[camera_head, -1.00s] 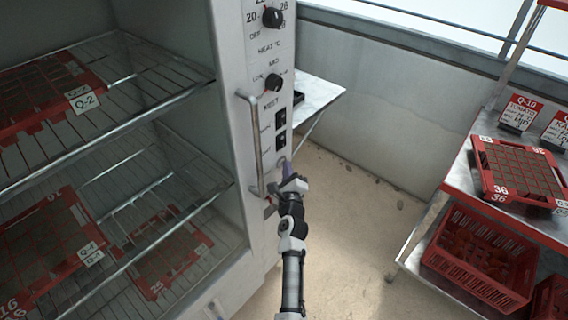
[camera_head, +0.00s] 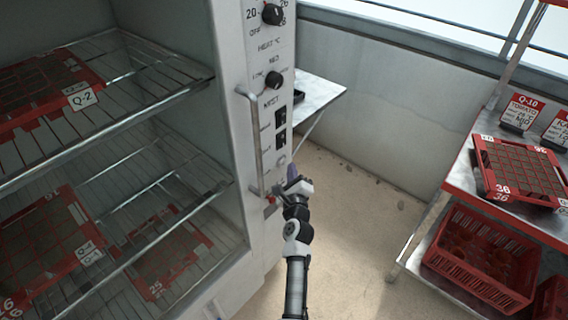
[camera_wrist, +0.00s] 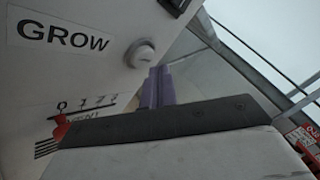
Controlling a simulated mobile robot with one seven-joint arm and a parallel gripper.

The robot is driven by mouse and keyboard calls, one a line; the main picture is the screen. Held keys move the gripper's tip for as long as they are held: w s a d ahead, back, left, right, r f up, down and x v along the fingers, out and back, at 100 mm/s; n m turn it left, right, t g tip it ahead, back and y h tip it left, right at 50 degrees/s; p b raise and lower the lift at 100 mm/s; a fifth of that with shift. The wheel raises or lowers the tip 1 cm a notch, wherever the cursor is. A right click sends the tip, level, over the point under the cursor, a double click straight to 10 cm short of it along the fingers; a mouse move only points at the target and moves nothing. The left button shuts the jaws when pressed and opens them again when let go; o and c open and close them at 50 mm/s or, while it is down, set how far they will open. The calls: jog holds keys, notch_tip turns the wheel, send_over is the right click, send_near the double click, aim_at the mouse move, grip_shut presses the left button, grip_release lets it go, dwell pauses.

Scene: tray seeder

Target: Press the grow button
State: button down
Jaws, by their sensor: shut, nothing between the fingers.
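The grow button (camera_wrist: 140,54) is a round pale button on the white cabinet panel, right of the black GROW label (camera_wrist: 64,38) in the wrist view. In the head view the button (camera_head: 282,160) shows low on the panel, below two black switches. My gripper (camera_head: 292,172) is shut and empty, in front of the panel just below and right of the button. In the wrist view its purple fingers (camera_wrist: 156,86) lie together, tips just below and right of the button. A gap seems to remain between them; exact depth is hard to tell.
A vertical metal handle (camera_head: 256,145) stands left of the controls. A red vent lever (camera_wrist: 61,128) sits below the label. Two dark knobs (camera_head: 273,80) are higher up. A shelf rack (camera_head: 460,190) with red trays stands right; the floor between is clear.

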jog(key=shift+s+d+b, duration=0.65)
jog(key=shift+s+d, duration=0.1)
jog(key=shift+d, duration=0.3)
jog(key=shift+s+d+b, duration=0.6)
jog(key=shift+s+d, duration=0.1)
jog(key=shift+d, duration=0.3)
jog(key=shift+s+f, duration=0.1)
